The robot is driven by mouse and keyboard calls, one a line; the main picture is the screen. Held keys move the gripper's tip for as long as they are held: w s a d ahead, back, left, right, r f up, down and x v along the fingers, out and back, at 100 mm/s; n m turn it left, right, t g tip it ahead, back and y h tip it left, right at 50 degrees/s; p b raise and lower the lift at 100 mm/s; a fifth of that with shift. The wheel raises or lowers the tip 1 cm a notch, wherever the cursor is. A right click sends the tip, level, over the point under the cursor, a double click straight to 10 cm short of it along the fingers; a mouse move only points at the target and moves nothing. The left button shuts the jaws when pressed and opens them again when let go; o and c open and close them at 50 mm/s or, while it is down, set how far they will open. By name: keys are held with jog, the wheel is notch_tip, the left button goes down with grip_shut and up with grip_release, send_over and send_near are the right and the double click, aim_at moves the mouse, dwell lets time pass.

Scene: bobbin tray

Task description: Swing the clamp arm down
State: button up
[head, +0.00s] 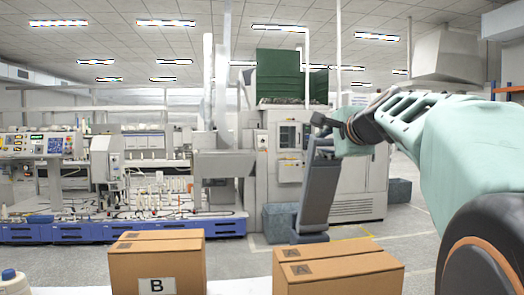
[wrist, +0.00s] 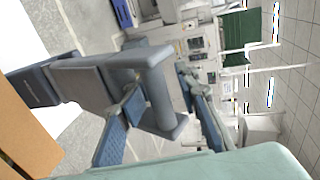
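The clamp arm (head: 318,190) is a grey upright slab in the middle of the head view, rising from a small foot behind the boxes. It leans slightly. In the wrist view the grey-blue clamp arm (wrist: 85,82) comes in from the left and ends in a rounded crossbar handle (wrist: 155,90). My gripper (head: 334,130) is at the top of the arm. In the wrist view my gripper (wrist: 158,86) has its blue-padded fingers spread, one on each side of the handle, with gaps visible. Whether either finger touches it cannot be told.
A white spool (head: 13,283) is at the lower left. A workbench (head: 120,228) and a grey machine (head: 345,170) stand farther back, across open floor.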

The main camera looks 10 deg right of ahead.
jog(key=shift+s+f+b, duration=1.85)
jog(key=shift+s+b, duration=1.6)
jog(key=shift+s, duration=0.35)
send_near(328, 167)
jog(key=s+r, duration=0.2)
jog(key=s, duration=0.1)
jog(key=shift+s+a, duration=0.1)
jog(key=shift+f, duration=0.1)
jog(key=shift+f+x, duration=0.2)
jog(key=shift+x, duration=1.85)
jog(key=shift+f+x, duration=0.2)
jog(key=shift+x, duration=1.8)
jog(key=shift+s, duration=0.15)
